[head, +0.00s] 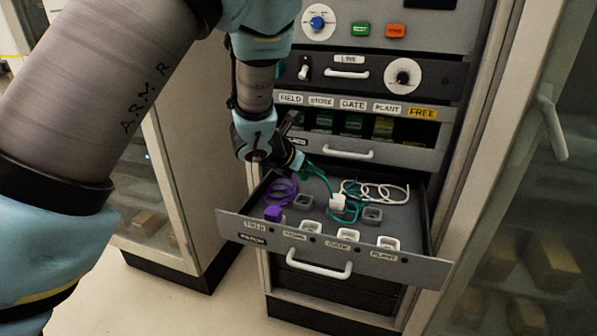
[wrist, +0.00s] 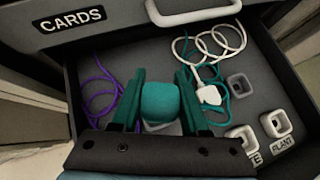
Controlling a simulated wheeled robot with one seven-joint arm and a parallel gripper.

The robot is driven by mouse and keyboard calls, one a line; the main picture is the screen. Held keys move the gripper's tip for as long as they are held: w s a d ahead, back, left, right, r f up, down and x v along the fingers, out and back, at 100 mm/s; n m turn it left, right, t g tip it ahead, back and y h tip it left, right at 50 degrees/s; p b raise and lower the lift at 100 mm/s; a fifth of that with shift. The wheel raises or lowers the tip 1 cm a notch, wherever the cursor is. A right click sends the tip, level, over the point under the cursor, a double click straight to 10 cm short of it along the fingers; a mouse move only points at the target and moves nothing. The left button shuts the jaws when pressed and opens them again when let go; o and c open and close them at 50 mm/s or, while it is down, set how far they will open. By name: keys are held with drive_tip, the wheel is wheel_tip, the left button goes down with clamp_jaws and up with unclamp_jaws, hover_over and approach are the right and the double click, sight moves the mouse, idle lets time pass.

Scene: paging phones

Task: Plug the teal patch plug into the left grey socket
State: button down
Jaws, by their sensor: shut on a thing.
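The teal patch plug (wrist: 160,103) is a rounded block between my gripper's (wrist: 158,98) two fingers in the wrist view, which are shut on it. The left grey socket (head: 303,201) is in the open drawer, below my gripper (head: 299,162) in the head view. In the wrist view a grey edge (wrist: 162,128) shows just under the plug, probably this socket, mostly hidden. I cannot tell whether plug and socket touch. The teal cord (head: 322,181) runs back in the drawer. The right grey socket (head: 372,214) is empty.
A purple plug (head: 273,213) stands at the drawer's front left. White sockets (head: 311,229) line the front. A white plug (head: 337,202) lies between the grey sockets, its cord (head: 375,190) coiled behind. The drawer front (head: 330,250) and the CARDS panel handle (head: 338,153) are close by.

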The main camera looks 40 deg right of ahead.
sight(309, 196)
drive_tip(key=shift+f+b, duration=1.8)
drive_tip(key=shift+f, duration=1.6)
drive_tip(key=shift+f+b, duration=0.55)
drive_tip(key=shift+c, duration=1.7)
unclamp_jaws()
drive_tip(key=b+v, duration=0.1)
drive_tip(key=v, duration=0.9)
drive_tip(key=shift+a+r, duration=0.3)
